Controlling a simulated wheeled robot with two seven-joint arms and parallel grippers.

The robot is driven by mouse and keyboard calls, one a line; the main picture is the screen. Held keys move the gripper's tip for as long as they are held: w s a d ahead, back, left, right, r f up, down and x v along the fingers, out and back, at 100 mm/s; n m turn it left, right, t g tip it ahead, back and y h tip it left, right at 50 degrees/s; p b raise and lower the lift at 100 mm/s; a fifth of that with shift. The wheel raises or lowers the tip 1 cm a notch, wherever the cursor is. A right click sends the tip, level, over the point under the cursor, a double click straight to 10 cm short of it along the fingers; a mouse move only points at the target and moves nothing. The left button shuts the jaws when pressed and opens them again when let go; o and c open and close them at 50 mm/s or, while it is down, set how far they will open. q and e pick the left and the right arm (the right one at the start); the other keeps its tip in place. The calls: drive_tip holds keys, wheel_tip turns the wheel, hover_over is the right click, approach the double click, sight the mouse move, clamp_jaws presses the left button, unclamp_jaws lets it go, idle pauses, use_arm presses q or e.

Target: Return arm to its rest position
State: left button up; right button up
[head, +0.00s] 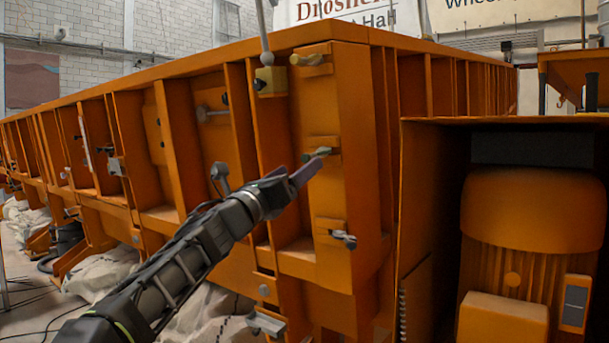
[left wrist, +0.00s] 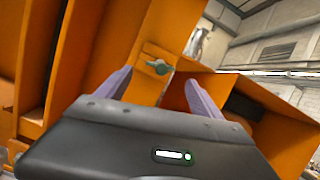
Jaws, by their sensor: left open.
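My left gripper (head: 306,172) is at the end of my left arm, which reaches in from the lower left toward the corner of the orange sandbed (head: 215,140). In the left wrist view its two purple fingers (left wrist: 155,92) stand apart with nothing between them. Beyond the fingers is a small green-grey handle (left wrist: 158,67) on an orange bracket. The handle (head: 318,153) also shows just past the fingertips in the head view. I cannot tell from the head view whether they touch. My right gripper is not in view.
A grey knob (head: 343,239) sticks out lower on the corner, and a yellow block (head: 270,81) with a rod is above. An orange housing (head: 535,230) stands at the right. White sacks (head: 105,272) and cables lie on the floor at the left.

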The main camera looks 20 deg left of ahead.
use_arm(q)
drive_tip(key=shift+s+a+f, duration=0.1)
drive_tip(key=shift+s+f, duration=0.1)
drive_tip(key=shift+s, duration=0.2)
